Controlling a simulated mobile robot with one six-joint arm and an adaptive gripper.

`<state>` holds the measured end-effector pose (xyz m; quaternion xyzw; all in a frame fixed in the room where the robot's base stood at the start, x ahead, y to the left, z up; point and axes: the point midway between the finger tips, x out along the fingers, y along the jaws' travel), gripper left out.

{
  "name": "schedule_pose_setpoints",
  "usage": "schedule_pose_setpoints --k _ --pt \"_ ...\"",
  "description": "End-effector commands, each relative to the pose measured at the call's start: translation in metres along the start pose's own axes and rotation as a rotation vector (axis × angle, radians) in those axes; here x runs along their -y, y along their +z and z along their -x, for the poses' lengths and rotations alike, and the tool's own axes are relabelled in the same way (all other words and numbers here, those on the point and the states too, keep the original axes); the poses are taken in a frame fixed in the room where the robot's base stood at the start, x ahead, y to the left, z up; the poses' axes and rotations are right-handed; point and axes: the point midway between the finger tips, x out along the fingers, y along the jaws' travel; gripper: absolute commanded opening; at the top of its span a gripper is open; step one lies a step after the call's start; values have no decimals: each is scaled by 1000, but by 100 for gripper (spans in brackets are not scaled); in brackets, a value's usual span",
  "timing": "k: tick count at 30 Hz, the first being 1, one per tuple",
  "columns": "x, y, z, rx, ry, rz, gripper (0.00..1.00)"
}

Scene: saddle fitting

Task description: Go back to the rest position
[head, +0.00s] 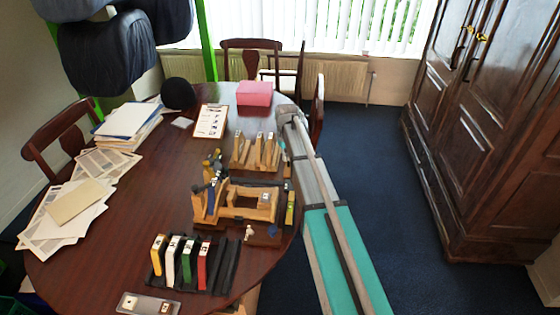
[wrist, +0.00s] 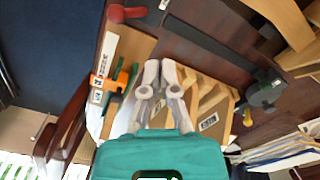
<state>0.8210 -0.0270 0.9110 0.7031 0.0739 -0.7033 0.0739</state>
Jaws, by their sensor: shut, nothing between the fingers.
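My gripper (wrist: 160,68) is in the wrist view, with its two grey fingertips together and nothing between them. It is over the table's right side, with a slotted wooden rack (wrist: 213,98) beyond and beside the fingers. In the head view my arm reaches up from the bottom along the table's right edge; the fingertips cannot be made out there. The wooden rack (head: 242,163) with upright pieces stands left of the arm's end. A wooden fixture (head: 245,212) with dark clamp parts stands nearer, left of the arm.
A black rack (head: 225,278) holds yellow, white, green and red pieces at the table's front. A small tray (head: 128,304) lies nearer. A pink box (head: 255,93), clipboard (head: 211,120) and papers (head: 60,225) are on the table (head: 130,235). Blue floor (head: 370,170) is clear toward the wardrobe (head: 490,120).

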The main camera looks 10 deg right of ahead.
Motion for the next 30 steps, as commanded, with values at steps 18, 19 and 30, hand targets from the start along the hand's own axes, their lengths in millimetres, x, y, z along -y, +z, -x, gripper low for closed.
schedule_pose_setpoints --k 18,19,30 --pt "55 170 2 0 0 -119 0" --pt "58 182 2 0 0 -128 0" --pt "84 269 2 0 0 -205 0"
